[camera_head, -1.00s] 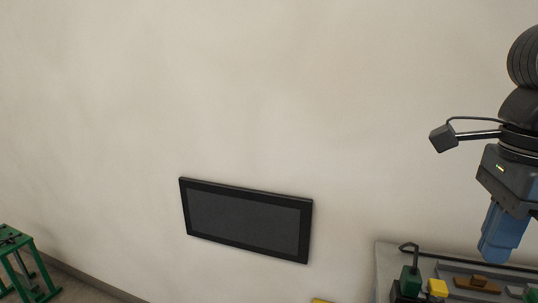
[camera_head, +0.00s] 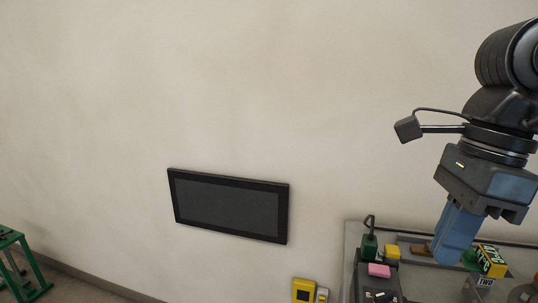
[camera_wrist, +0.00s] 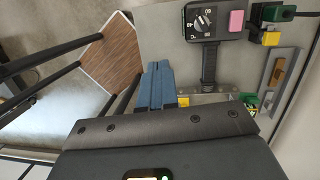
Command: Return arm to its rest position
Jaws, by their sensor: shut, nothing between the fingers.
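My gripper (camera_head: 453,240) hangs at the right of the head view, its blue fingers pointing down in front of the grey cart top (camera_head: 353,240). In the wrist view my gripper (camera_wrist: 158,72) shows its blue fingers together with nothing between them. The fingers look to be above the cart; their exact height cannot be told. They hide part of the items behind them.
A dark control box with a pink block (camera_head: 379,270), a green and yellow tool (camera_head: 370,247) and a yellow-black box (camera_head: 490,261) are on the cart. A black screen (camera_head: 228,205) hangs on the wall. A green stand (camera_head: 15,262) is at the left. A wooden-topped stool (camera_wrist: 112,52) shows below.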

